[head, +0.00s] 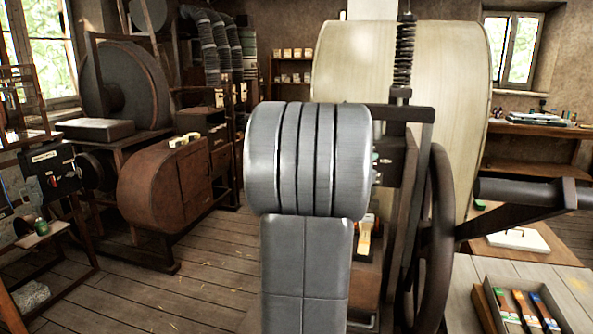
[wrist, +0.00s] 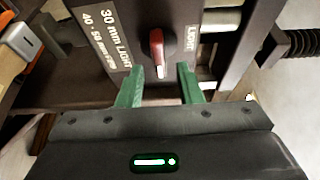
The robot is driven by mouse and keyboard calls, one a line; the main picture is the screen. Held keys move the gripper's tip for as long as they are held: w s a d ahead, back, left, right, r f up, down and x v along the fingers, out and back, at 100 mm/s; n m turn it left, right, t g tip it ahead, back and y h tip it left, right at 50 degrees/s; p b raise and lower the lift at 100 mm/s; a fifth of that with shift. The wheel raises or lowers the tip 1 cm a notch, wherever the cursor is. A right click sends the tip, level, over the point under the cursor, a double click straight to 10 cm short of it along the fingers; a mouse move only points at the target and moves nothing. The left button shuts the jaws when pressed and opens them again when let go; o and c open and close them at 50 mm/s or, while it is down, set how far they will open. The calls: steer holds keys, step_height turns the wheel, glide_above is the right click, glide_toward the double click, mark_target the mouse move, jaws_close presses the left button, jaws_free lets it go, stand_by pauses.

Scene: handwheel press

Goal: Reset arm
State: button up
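Just beyond the fingertips, a red lever (wrist: 157,48) sits on a dark panel (wrist: 128,14) with white labels; one reads "30 mm Light". The fingers look apart from the lever, though the exact gap is hard to tell. In the head view, my grey arm fills the middle and hides my gripper. The handwheel (head: 437,245) of the press stands upright, right of my arm, with a coiled threaded rod (head: 404,55) above.
A large pale drum (head: 455,70) stands behind the press. A workbench (head: 465,290) at the lower right holds a tray (head: 562,318) of coloured-handled tools. A dark bar (head: 525,193) juts out at right. A brown rounded cabinet (head: 150,195) stands left; the wooden floor (head: 190,275) before it is open.

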steer(key=shift+w+d+r+n+t+b, duration=0.15)
steer(key=shift+n+t+b, duration=0.4)
steer(key=shift+n+b, duration=0.6)
steer(key=shift+w+d+r+n+t+b, duration=0.15)
steer(key=shift+n+t+b, duration=0.5)
steer(key=shift+n, duration=0.85)
steer(key=shift+w+r+n+t+b, duration=0.15)
steer(key=shift+w+n+t+b, duration=0.2)
steer(key=shift+n+b, duration=0.85)
steer(key=shift+s, duration=0.1)
